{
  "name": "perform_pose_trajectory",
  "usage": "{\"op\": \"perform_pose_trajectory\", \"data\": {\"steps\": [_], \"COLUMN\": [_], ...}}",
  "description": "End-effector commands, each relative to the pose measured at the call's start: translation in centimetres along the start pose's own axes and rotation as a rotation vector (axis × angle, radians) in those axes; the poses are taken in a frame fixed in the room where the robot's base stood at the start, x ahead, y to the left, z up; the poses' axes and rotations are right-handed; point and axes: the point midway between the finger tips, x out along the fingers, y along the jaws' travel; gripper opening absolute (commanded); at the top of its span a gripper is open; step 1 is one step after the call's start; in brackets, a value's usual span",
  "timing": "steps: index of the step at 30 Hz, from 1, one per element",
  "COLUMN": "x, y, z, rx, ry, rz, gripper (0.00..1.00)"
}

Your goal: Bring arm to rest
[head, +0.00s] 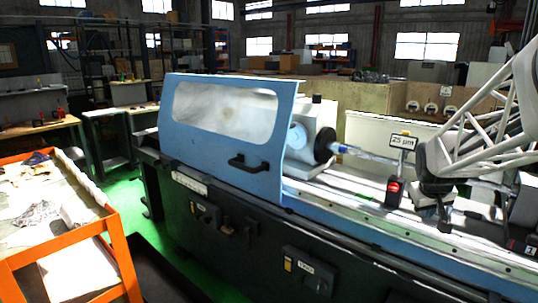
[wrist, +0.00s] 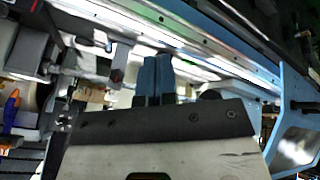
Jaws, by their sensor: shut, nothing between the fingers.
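My arm comes in from the right in the head view, a white lattice link ending in a dark wrist. My gripper (head: 443,218) points down over the bed of the blue cylindrical grinder (head: 215,135), near its right part. In the wrist view, the two blue fingers of my gripper (wrist: 154,72) stand side by side, shut, with nothing held. The picture does not settle whether the fingertips touch the grinder; they appear apart from it.
The grinder's blue door (head: 225,140) with its window covers the left of the bed. A sign reading 25 µm (head: 402,142) and a small device with a red display (head: 394,192) stand just left of my gripper. An orange cart (head: 75,255) is at the lower left.

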Motion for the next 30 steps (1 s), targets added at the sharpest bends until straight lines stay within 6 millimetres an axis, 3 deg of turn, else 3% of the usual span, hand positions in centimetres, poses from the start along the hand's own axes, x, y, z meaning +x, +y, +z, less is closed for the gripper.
{"op": "perform_pose_trajectory", "data": {"steps": [6, 15, 24, 30], "x": [-4.3, -9.2, -12.8, -14.1], "y": [-7.0, -14.9, -20.8, -23.1], "z": [3.6, 10.4, 18.5, 22.8], "rx": [-0.006, -0.013, -0.030, -0.038], "ry": [-0.021, -0.067, -0.122, -0.155], "rz": [-0.062, -0.142, -0.214, -0.246], "gripper": [0.00, 0.00, 0.00, 0.00]}}
